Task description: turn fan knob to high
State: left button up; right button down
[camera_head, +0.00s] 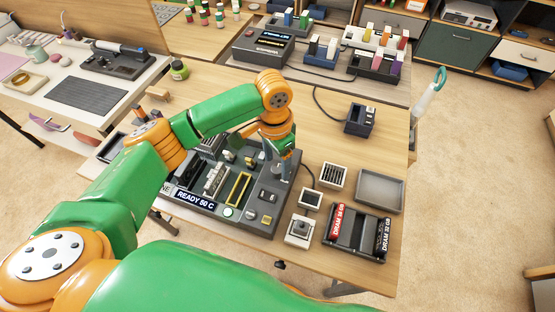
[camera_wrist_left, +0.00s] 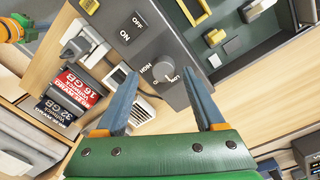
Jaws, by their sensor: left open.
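The fan knob (camera_wrist_left: 159,68) is a round grey dial with a light pointer mark on the dark control panel (camera_wrist_left: 172,38). It sits between HIGH and LOW labels, and the mark seems to lie on the LOW side. In the head view the left gripper (camera_head: 277,155) is above the station's right side.
An OFF/ON switch (camera_wrist_left: 131,27) is beside the knob. Right of the station are a joystick box (camera_head: 299,231), a grey tray (camera_head: 380,190) and a holder of memory modules (camera_head: 357,236).

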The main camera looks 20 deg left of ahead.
aim_at(277, 171)
pick_arm(q)
notch_tip(277, 171, down, 2)
jog(key=shift+w+a+f, duration=0.1)
jog(key=shift+w+f, duration=0.15)
jog(key=shift+w, duration=0.15)
jog(key=shift+s, duration=0.15)
jog(key=c, duration=0.5)
grip_shut()
pick_arm(e)
jog(key=shift+w, duration=0.3)
jog(key=shift+r, duration=0.15)
